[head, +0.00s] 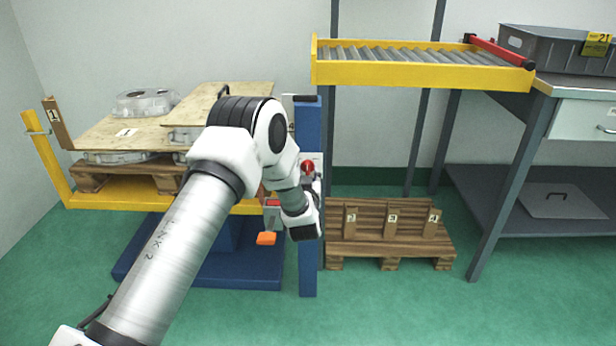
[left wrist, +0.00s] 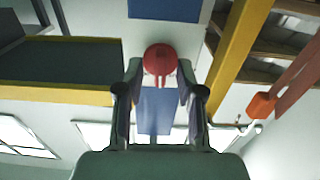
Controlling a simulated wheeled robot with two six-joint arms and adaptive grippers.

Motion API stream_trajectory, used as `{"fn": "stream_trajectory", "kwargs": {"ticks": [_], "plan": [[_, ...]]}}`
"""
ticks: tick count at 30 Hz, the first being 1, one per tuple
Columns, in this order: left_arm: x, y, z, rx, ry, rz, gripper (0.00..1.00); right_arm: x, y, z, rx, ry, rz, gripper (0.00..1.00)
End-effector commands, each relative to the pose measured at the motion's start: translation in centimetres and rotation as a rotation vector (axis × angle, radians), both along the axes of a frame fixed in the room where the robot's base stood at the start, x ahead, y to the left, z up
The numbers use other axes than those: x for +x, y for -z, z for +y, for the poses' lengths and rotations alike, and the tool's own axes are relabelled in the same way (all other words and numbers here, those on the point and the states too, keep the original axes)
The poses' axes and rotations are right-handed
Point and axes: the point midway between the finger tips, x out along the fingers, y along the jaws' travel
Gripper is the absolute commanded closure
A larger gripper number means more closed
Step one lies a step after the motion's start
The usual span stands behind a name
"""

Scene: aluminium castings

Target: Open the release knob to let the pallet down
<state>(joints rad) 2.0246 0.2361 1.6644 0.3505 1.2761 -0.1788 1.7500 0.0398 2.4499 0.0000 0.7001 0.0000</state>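The red release knob (head: 307,167) sits on the front of the blue lift post (head: 309,262). In the left wrist view the knob (left wrist: 161,59) is between my left gripper's fingertips (left wrist: 160,72), with a narrow gap seen at each side. My left gripper (head: 312,180) is open around the knob, partly hidden by its own wrist in the head view. The loaded pallet (head: 88,182) rests raised on the yellow fork frame (head: 110,200), carrying castings (head: 146,102) and plywood sheets (head: 110,134). My arm hides its right part. My right gripper is not in view.
An orange pedal-like part (head: 266,238) hangs low beside the post. A pallet with numbered wooden posts (head: 390,235) lies on the floor right of it. A yellow roller conveyor (head: 420,73) and a workbench (head: 540,85) with a grey crate (head: 555,47) stand at right.

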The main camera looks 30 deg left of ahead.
Motion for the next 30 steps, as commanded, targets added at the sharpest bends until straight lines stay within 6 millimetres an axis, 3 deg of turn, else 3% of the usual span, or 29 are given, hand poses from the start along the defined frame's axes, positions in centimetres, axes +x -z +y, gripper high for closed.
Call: {"fn": "stream_trajectory", "kwargs": {"ticks": [5, 8, 9, 20, 30], "plan": [[0.0, 0.0, 0.0, 0.0, 0.0, 0.001, 0.62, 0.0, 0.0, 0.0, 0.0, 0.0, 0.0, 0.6], [0.0, 0.0, 0.0, 0.0, 0.0, 0.001, 0.98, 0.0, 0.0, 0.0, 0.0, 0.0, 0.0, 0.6], [0.0, 0.0, 0.0, 0.0, 0.0, 0.001, 1.0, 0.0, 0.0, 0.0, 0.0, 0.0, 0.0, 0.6], [0.0, -0.1, 0.0, 0.017, 0.0, 0.012, 1.0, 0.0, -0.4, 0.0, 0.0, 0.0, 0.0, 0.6], [0.0, -0.4, 0.0, 0.156, 0.0, 0.098, 1.0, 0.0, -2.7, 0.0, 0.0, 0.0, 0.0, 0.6]]}}
